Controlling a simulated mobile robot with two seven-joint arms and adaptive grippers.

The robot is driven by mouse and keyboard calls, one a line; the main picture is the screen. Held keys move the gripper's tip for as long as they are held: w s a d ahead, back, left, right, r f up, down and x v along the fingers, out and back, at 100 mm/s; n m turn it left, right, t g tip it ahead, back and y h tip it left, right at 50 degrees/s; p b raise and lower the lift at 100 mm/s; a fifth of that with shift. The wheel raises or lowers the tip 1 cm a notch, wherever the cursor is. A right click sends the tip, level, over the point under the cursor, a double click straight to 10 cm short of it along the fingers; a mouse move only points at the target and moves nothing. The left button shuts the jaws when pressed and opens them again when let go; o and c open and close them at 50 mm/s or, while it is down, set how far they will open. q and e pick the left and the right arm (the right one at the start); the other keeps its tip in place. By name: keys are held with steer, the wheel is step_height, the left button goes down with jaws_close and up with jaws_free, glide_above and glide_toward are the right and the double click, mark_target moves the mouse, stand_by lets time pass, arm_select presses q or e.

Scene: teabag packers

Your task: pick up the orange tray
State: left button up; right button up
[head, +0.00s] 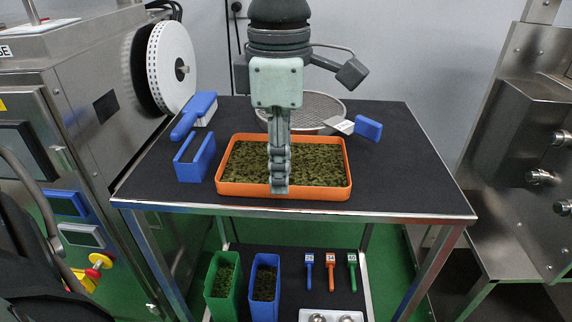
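The orange tray (335,192) sits flat on the dark table top and is filled with green-brown tea leaves (318,163). My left gripper (279,188) hangs down from above in the head view, near the middle of the tray. Its fingertips overlap the tray's front wall and hide a strip of tea and rim. I see the fingers edge-on, one behind the other, so I cannot tell whether they are open or shut, or whether they touch the rim. My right gripper is not in view.
A blue open box (195,158) stands close to the tray's left side, with a blue-handled brush (192,115) behind it. A round sieve (315,107) and a blue-handled scoop (366,128) lie behind the tray. The table's right side (405,175) is clear.

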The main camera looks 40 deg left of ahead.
arm_select(q)
steer(key=shift+w+f, duration=0.1)
steer(key=shift+f, duration=1.25)
jaws_close()
